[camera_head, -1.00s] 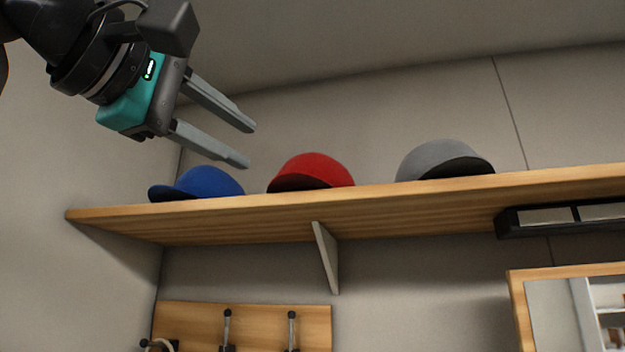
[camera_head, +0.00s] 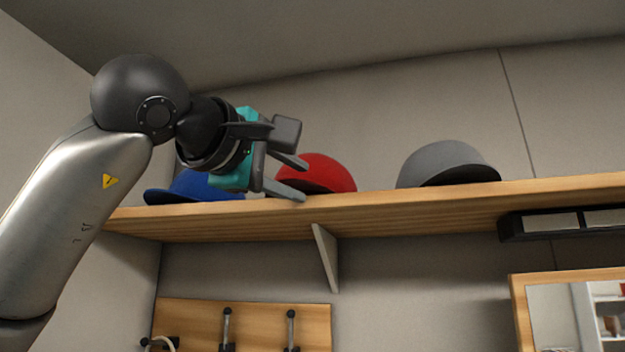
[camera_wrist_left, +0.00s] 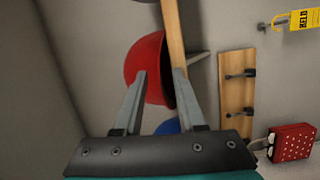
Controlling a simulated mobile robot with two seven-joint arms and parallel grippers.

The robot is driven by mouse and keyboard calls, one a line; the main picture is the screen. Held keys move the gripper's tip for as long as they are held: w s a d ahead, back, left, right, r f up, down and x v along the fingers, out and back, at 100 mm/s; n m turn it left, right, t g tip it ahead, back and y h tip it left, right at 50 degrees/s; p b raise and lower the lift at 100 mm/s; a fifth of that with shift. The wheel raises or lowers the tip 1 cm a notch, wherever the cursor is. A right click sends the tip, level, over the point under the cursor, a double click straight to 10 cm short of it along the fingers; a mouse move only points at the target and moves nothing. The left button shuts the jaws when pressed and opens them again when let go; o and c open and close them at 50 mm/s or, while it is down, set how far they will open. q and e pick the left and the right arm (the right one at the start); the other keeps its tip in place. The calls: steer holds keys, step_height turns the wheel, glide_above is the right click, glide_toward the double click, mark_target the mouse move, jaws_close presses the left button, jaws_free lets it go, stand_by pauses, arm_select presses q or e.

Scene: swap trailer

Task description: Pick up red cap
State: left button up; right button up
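The red cap (camera_head: 325,172) sits on the wooden shelf (camera_head: 420,204), between the blue and grey caps. My left gripper (camera_head: 303,181) is open at the left side of the red cap, and its fingers partly hide the cap. In the left wrist view the red cap (camera_wrist_left: 147,68) lies ahead of and partly between the two spread fingers (camera_wrist_left: 160,75). One finger overlaps the red crown and the other is by the shelf edge. I cannot tell whether either finger touches the cap. My right gripper is not in view.
The blue cap (camera_head: 190,187) is behind and below my left wrist, close to it. The grey cap (camera_head: 445,163) stands to the right, with bare shelf between it and the red cap. A bracket (camera_head: 325,257) and a wooden hook board (camera_head: 255,322) are below.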

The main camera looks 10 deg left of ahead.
arm_select(q)
jaws_close()
stand_by(1.4)
